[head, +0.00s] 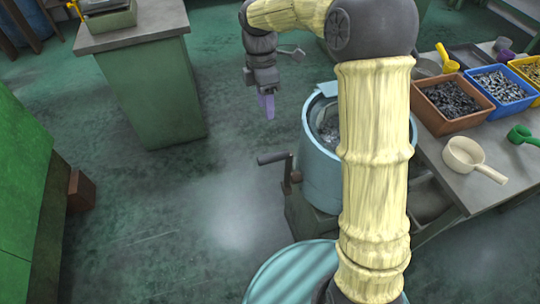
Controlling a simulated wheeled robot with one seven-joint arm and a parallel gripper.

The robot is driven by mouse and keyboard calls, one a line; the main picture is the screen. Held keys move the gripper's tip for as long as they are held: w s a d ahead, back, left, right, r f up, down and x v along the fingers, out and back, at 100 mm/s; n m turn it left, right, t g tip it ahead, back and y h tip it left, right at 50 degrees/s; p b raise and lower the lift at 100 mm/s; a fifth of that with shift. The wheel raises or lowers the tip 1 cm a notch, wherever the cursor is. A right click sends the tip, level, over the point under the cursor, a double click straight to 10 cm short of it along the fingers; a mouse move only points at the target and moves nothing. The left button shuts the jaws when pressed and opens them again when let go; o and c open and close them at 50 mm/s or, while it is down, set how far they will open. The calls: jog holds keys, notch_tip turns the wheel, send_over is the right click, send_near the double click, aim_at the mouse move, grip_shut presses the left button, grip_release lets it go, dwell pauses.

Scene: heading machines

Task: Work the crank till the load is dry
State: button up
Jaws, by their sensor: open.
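The crank (272,158) has a dark handle pointing left on a reddish-brown arm (287,176). It sits on the left side of a light blue drum machine (319,178). The drum's top is open, and a grey load (328,124) shows inside, partly hidden by my arm; I cannot tell whether it is wet. My gripper (267,105) hangs with purple fingers pointing down, above and a little left of the crank handle, apart from it. It is open and holds nothing that I can see.
A bench (447,172) at right carries an orange bin (447,124), a blue bin (497,104), a yellow bin and a cream scoop (467,155). A green cabinet (150,95) with a grey top stands at upper left. The floor left of the crank is clear.

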aim_at(270, 154)
jog(key=s+f, duration=0.1)
jog(key=f, duration=0.4)
jog(key=s+f+b, duration=0.1)
jog(key=f, duration=0.5)
jog(key=s+d+f, duration=0.1)
jog(key=f, duration=0.5)
jog(key=shift+s+b, duration=0.2)
jog(key=shift+b, duration=0.15)
grip_shut()
